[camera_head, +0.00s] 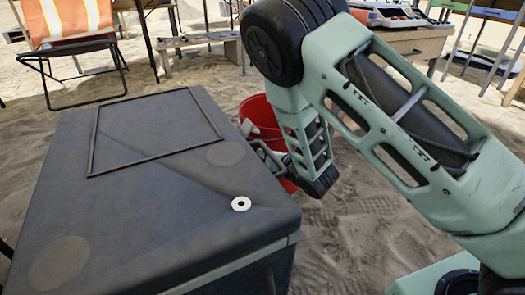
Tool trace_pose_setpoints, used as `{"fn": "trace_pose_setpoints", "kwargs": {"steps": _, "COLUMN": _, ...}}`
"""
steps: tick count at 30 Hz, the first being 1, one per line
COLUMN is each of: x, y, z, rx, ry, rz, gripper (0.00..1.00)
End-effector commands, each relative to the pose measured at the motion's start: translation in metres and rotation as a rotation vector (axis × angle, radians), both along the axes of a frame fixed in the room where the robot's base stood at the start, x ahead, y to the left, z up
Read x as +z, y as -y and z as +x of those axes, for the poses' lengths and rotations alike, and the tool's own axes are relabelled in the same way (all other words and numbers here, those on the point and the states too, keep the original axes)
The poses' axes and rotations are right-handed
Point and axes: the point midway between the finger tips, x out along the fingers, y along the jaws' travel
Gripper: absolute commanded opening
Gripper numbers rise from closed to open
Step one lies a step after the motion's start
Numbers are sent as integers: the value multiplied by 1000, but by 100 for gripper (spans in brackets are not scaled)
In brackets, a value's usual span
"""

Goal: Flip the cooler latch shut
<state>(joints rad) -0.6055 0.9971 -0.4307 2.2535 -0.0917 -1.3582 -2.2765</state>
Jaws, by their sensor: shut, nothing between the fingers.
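The dark grey cooler (165,205) fills the lower left of the head view. Its lid lies flat and looks closed, with a raised rectangular frame and a small white ring on top. My arm reaches down from the upper right. My gripper (262,148) is at the cooler's right side, close to the lid's edge, shut and empty. Its fingers are small and partly hidden, and I cannot tell whether they touch the cooler. I cannot make out the latch; the cooler's right face is mostly hidden from this view.
A red bucket (262,120) stands on the sand right behind my gripper, to the right of the cooler. An orange folding chair (70,25) is at the back left. A low wooden bench (200,42) and tables stand at the back. Sand right of the cooler is open.

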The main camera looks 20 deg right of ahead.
Motion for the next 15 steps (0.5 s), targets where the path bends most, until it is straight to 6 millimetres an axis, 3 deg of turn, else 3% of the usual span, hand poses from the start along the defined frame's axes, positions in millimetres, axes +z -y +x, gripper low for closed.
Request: {"fn": "trace_pose_setpoints", "kwargs": {"steps": 15, "x": 23, "y": 22, "z": -66, "rx": 1, "ry": -3, "rz": -1, "gripper": 0}}
